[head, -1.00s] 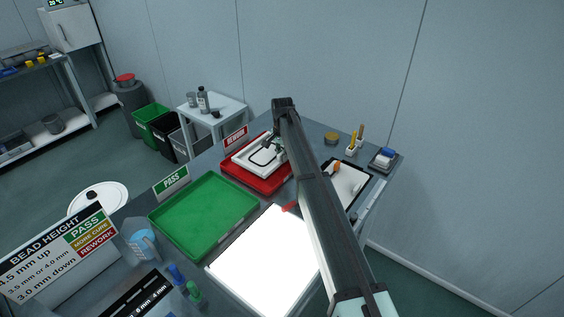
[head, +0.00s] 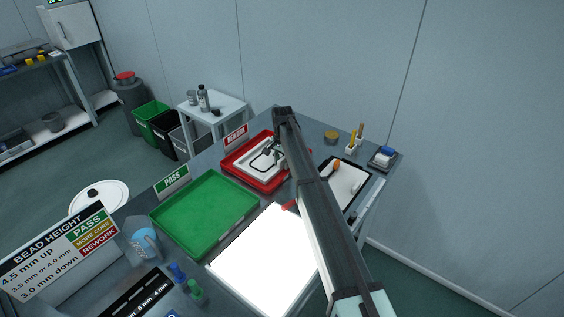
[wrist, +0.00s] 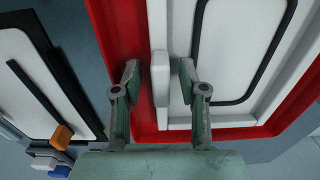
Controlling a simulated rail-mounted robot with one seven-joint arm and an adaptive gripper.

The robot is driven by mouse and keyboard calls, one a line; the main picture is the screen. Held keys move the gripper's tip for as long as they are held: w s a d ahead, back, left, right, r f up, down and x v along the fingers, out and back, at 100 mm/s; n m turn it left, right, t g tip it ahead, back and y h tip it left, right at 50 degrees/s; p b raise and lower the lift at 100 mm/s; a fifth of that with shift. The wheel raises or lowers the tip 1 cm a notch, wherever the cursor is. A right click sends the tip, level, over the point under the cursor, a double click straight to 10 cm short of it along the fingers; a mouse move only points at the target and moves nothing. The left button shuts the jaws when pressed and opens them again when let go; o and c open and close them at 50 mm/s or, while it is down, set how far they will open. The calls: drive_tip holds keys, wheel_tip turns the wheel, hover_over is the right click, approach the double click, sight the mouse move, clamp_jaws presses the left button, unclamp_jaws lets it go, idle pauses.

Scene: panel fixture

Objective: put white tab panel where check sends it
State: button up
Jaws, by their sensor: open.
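In the wrist view the panel (wrist: 238,45) fills the right side, inside the red tray (wrist: 122,40). Its white tab (wrist: 160,78) points towards my gripper (wrist: 159,72). The fingers are open, one on each side of the tab, with gaps visible. In the head view my arm partly hides the gripper and panel. The bead height sign (head: 62,250) lists PASS, MORE CURE and REWORK by millimetres.
The empty green tray (head: 205,213) stands by the PASS sign (head: 172,182). A bright white light panel (head: 265,258) lies in front. Right of my arm are a dark-edged white board (head: 347,184), brushes (head: 355,140) and a small block holder (head: 384,158).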

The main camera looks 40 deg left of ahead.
drive_tip(key=shift+r, duration=0.1)
wheel_tip(320, 180, up, 12)
drive_tip(key=b, duration=0.3)
drive_tip(key=shift+b, duration=0.35)
